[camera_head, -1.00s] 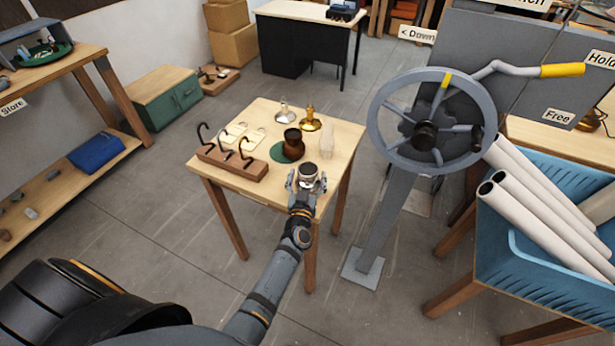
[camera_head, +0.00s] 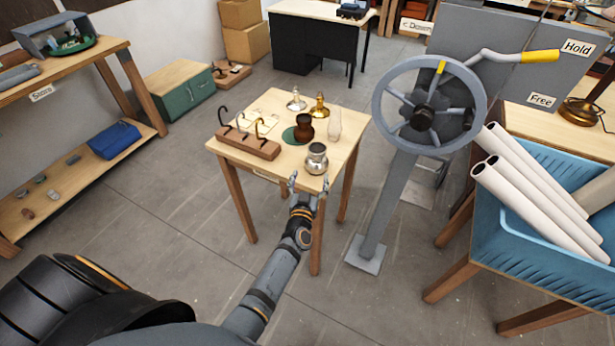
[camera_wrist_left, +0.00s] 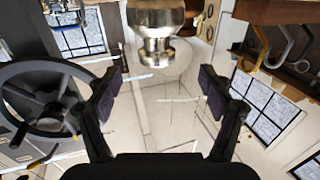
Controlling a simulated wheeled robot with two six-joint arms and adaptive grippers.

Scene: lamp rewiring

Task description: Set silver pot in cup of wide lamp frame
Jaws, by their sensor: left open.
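The silver pot (camera_head: 316,163), with a dark opening on top, stands upright at the front right corner of the small wooden table. It also shows in the left wrist view (camera_wrist_left: 155,22) at the top edge, partly cut off, beyond the fingertips. My left gripper (camera_head: 307,188) is open and empty just in front of the pot, apart from it, at the table's front edge. Its two spread fingers show in the left wrist view (camera_wrist_left: 160,85) with nothing between them. I cannot tell which thing is the wide lamp frame or its cup. My right gripper is out of view.
Close behind the pot are a brown pot (camera_head: 304,127), a clear glass chimney (camera_head: 334,122), and silver (camera_head: 295,99) and brass (camera_head: 319,106) pieces. A hook block (camera_head: 248,146) is left. A large handwheel (camera_head: 384,100) stands right of the table. Floor in front is clear.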

